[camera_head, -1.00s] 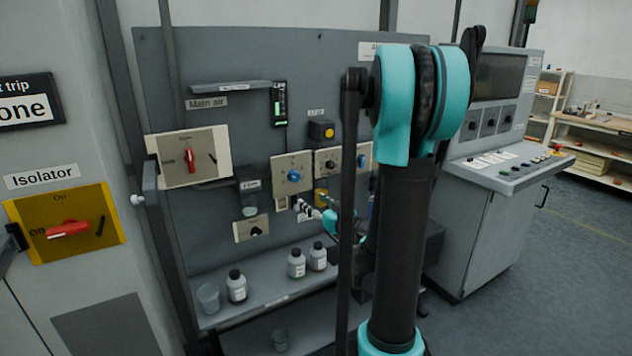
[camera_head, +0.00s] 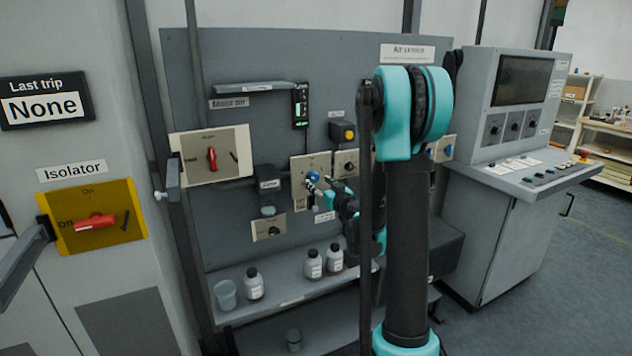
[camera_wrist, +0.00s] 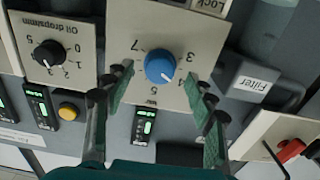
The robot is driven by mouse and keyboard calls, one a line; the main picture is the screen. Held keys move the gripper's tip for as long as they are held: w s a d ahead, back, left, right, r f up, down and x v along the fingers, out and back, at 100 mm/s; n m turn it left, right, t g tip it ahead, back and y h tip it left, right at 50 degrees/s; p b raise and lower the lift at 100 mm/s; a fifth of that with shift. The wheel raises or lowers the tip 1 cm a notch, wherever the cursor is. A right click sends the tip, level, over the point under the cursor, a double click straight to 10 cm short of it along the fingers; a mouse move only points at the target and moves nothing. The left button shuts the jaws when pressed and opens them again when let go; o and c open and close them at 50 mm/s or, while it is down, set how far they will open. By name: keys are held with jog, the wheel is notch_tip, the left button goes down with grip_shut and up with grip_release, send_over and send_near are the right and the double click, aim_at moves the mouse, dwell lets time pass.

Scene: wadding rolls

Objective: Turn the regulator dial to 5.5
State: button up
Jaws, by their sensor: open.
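The regulator dial is a round blue knob (camera_wrist: 160,67) on a pale plate (camera_wrist: 181,28) with printed numbers, which appear upside down in the wrist view. A pale mark shows at the knob's lower right edge there; its exact reading is too small to tell. In the head view the blue knob (camera_head: 313,176) is on the grey panel, partly covered by my gripper (camera_head: 325,188). In the wrist view my gripper (camera_wrist: 157,73) is open, with one finger on each side of the knob. Whether the fingertips touch it is unclear.
A red-handled switch (camera_head: 211,159) is left on the panel. Bottles (camera_head: 314,264) and a cup (camera_head: 226,294) stand on the shelf below. A control console (camera_head: 515,130) stands at right.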

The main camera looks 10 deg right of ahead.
aim_at(315, 179)
jog(key=shift+x, duration=1.5)
jog(key=c, duration=1.2)
